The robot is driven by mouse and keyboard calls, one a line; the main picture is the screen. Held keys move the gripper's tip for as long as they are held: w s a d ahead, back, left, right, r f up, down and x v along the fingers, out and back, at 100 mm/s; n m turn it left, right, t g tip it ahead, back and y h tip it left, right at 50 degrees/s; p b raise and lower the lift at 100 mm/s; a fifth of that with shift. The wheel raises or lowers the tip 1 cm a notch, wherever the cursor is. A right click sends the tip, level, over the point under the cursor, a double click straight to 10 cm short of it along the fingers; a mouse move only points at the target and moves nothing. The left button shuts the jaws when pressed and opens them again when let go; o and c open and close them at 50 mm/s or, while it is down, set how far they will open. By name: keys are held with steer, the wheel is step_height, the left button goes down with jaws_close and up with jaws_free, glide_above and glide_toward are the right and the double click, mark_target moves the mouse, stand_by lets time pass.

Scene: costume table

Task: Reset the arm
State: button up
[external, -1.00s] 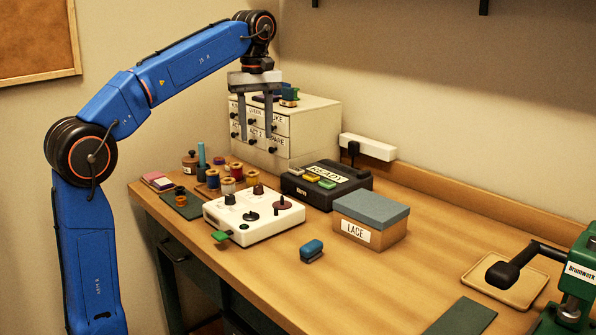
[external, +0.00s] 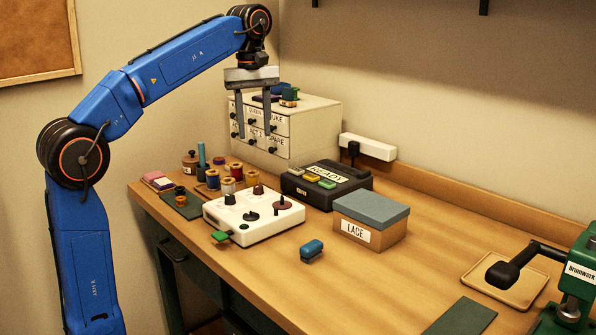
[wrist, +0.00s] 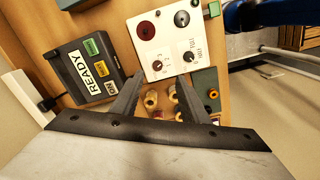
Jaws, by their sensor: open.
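My gripper (external: 252,134) is open and empty. It hangs pointing down in front of the white labelled drawer cabinet (external: 305,132), high above the table. In the wrist view its two fingers (wrist: 160,98) stand apart, with thread spools (wrist: 152,100) showing below between them. My blue arm rises at the left and reaches across to the right above the table.
A white control box (external: 253,218) with knobs stands below the gripper. A black READY box (external: 326,186), a LACE box (external: 358,238) and a blue stamp-like block (external: 312,250) stand to the right. A green press (external: 578,290) is at far right. The air around the gripper is clear.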

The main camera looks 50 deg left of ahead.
steer(key=s+d+f+m+h, duration=0.1)
steer(key=s+d+f+m, duration=0.1)
steer(key=s+d+f, duration=0.45)
steer(key=s+d+f+m+t+h, duration=0.1)
steer(key=s+d+f+h, duration=0.15)
steer(key=s+f, duration=0.65)
steer(key=s+d+f+m+h, duration=0.1)
steer(key=s+d+f+m, duration=0.1)
steer(key=s+d+f, duration=0.45)
steer(key=s+a+f+m+t+y, duration=0.1)
steer(key=s+a+f+m+y, duration=0.1)
steer(key=a+f+m, duration=0.2)
steer(key=s+a+f+m+t+y, duration=0.2)
steer(key=a+f+m+y, duration=0.1)
steer(key=a+f, duration=0.6)
step_height(320, 180, down, 2)
steer(key=shift+s+a+f+m+t, duration=0.1)
steer(key=shift+s+a+m+t, duration=0.25)
steer(key=shift+m, duration=0.15)
steer(key=shift+d, duration=0.1)
steer(key=shift+c, duration=0.6)
